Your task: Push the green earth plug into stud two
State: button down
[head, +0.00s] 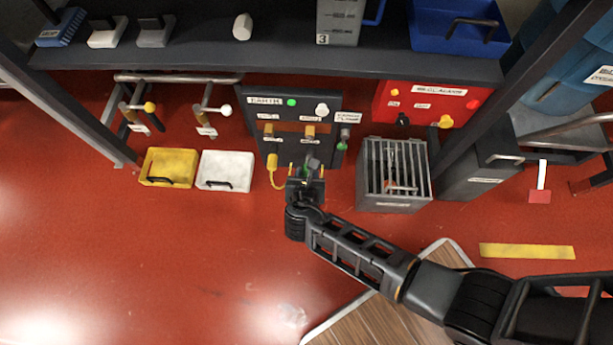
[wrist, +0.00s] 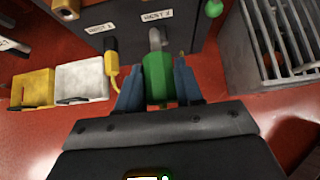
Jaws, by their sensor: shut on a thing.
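My gripper (head: 307,178) is in front of the dark earth panel (head: 328,100), low on its face. It also shows in the wrist view (wrist: 159,85), with blue fingers shut on the green earth plug (wrist: 158,78), one on each side. Only a little of the green plug (head: 306,170) shows in the head view. A grey stud, stud two (wrist: 155,38), stands under the right-hand stud label, in line with the plug's far end. I cannot tell whether plug and stud touch.
A yellow plug (head: 272,162) with a hanging yellow cord is at the left stud. A green piece (wrist: 213,8) is at the panel's right edge. A metal cage (head: 393,205) stands right; yellow (head: 158,180) and white (head: 240,160) bins stand left.

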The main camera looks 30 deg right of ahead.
jog(key=shift+w+d, duration=0.65)
jog(key=shift+w, duration=0.2)
jog(key=shift+w+d, duration=0.6)
jog(key=shift+w, duration=0.25)
jog(key=shift+p, duration=0.4)
dwell(0.5)
jog(key=shift+w+d, duration=0.7)
jog(key=shift+w, duration=0.25)
jog(key=shift+w+d, duration=0.65)
jog(key=shift+w, duration=0.3)
dwell(0.5)
jog(key=c, duration=0.7)
grip_release()
jog(key=shift+o, duration=0.2)
